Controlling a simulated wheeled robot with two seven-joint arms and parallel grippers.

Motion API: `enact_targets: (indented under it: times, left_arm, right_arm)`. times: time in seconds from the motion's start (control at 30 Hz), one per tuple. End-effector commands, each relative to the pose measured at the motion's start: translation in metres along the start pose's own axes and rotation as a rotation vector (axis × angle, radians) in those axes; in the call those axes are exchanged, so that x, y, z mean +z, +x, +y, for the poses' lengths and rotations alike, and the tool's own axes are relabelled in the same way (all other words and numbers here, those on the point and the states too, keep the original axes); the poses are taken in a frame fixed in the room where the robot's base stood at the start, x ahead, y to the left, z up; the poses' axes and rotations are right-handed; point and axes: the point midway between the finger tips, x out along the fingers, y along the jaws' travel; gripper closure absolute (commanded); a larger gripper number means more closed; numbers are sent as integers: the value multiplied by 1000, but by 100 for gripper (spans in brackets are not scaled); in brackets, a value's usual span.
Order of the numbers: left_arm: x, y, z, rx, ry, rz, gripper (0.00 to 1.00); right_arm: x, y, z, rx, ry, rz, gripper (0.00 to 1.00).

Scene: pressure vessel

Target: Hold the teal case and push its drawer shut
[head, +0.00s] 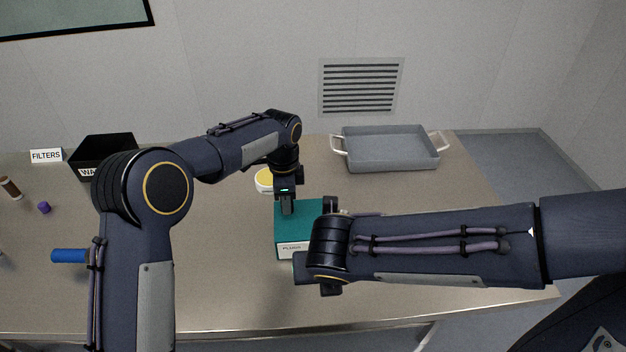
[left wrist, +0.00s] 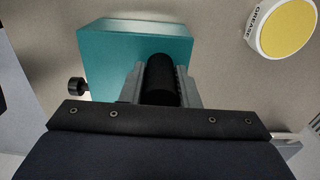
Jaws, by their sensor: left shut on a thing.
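The teal case (head: 296,215) stands on the table with a white "PLUGS" label on its front. My left gripper (head: 287,208) comes down on the case's left part from above. In the left wrist view, its fingers (left wrist: 160,85) are shut around an upright black cylindrical grip at the teal case (left wrist: 120,45). A black knob (left wrist: 77,86) shows beside the case there; I cannot tell what it belongs to. My right gripper (head: 303,270) is at the case's front right corner, mostly hidden by its own wrist. Its fingers do not show. The drawer cannot be made out behind my right arm.
A yellow-topped grease tub (head: 264,181) stands just behind the case. A grey tray (head: 390,150) is at the back right, a black bin (head: 104,150) and "FILTERS" sign (head: 46,156) at the back left. A blue cylinder (head: 69,256) lies at left. The table between is clear.

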Motion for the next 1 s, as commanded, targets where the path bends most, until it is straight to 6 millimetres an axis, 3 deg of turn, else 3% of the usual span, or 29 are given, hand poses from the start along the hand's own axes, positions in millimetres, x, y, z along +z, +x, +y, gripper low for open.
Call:
enact_targets:
  times: [0.13,0.17,0.37,0.73,1.0]
  left_arm:
    - [1,0,-1,-1,-1,-2,100]
    - [1,0,-1,-1,-1,-2,70]
    - [1,0,-1,-2,-1,-1,46]
    - [0,-9,-1,-4,-1,1,46]
    - [0,-61,-1,-6,-1,2,46]
  right_arm:
    - [0,0,0,0,0,0,100]
    - [0,0,0,0,0,0,100]
    - [0,0,0,0,0,0,100]
    - [0,0,0,0,-1,0,100]
    - [0,0,0,0,0,0,100]
